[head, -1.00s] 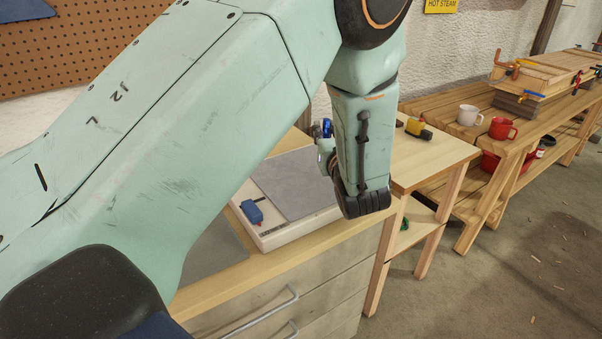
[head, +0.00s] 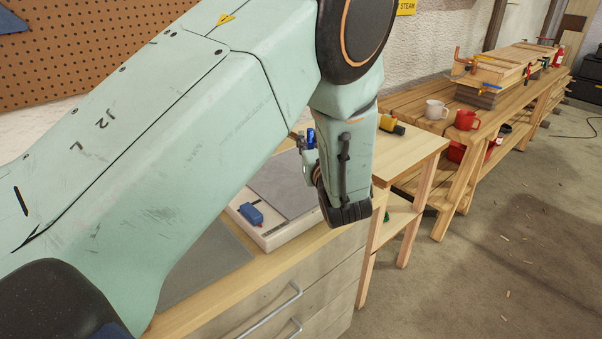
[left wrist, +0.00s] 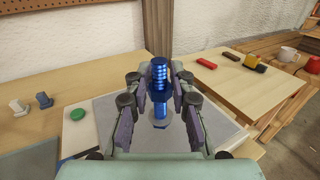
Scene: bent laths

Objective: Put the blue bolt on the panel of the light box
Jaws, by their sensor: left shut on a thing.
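My left gripper (left wrist: 160,104) is shut on the blue bolt (left wrist: 160,72), which stands upright between the two fingers with its threaded end up. In the head view the bolt (head: 310,138) shows as a small blue piece beside my wrist, and the gripper is mostly hidden behind the wrist. The light box (head: 277,238) is a low white box with a grey panel (head: 283,184) on top. The bolt and gripper are over the panel (left wrist: 112,123) in the left wrist view. Whether the bolt's lower end touches the panel, I cannot tell. My right gripper is not in view.
A green disc (left wrist: 78,114) lies left of the panel. Two more bolts, whitish (left wrist: 18,105) and grey-blue (left wrist: 44,100), stand further left. A side table holds a yellow-black object (head: 391,125); mugs (head: 436,109) stand beyond.

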